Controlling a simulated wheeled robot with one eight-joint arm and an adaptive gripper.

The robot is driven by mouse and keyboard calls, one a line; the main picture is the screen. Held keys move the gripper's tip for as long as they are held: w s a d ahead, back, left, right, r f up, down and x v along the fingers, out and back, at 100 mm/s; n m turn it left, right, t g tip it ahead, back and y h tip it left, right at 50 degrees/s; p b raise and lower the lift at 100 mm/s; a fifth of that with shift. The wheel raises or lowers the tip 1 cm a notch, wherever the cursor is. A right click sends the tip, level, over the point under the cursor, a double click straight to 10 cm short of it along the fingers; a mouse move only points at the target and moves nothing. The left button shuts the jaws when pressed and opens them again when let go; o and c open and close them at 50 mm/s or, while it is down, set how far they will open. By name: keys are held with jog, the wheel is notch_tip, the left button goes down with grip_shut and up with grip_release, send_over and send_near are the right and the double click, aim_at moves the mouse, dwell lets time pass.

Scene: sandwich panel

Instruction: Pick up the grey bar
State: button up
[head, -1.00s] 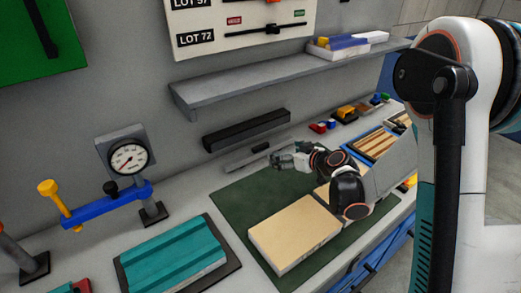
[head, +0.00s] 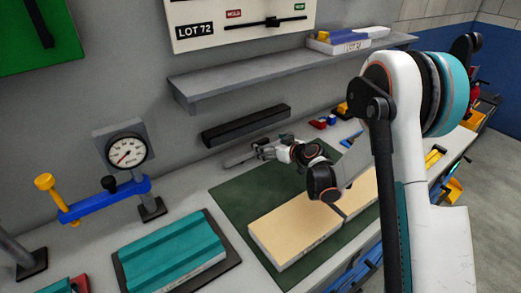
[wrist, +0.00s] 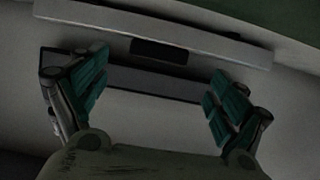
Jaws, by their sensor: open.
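The grey bar (head: 238,160) lies on the bench between the green mat and the wall in the head view. Its right part and the dark grip on it are largely hidden behind my gripper (head: 259,149). My gripper is open, with nothing held, at the bar's right portion; contact cannot be told. In the wrist view my gripper (wrist: 158,90) has its two teal-padded fingers wide apart. Beyond them show a long pale strip, a small black block (wrist: 160,50) and a darker grey strip (wrist: 150,80) crossing between the fingers. Which strip is the bar's body is unclear in the dim picture.
A black bar (head: 246,126) is by the wall just behind, under a grey shelf (head: 265,70). Tan panels (head: 292,232) lie on the green mat (head: 232,200). A teal block (head: 172,255) and a dial gauge (head: 126,151) stand left.

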aim_at(261, 141)
jog(key=x, duration=0.2)
jog(key=b+x, duration=0.1)
jog(key=x, duration=0.2)
jog(key=shift+w+r+b, duration=0.1)
jog(key=shift+r+b, duration=0.1)
jog(key=shift+b, duration=0.1)
jog(key=shift+r, duration=0.1)
jog(key=c, duration=1.9)
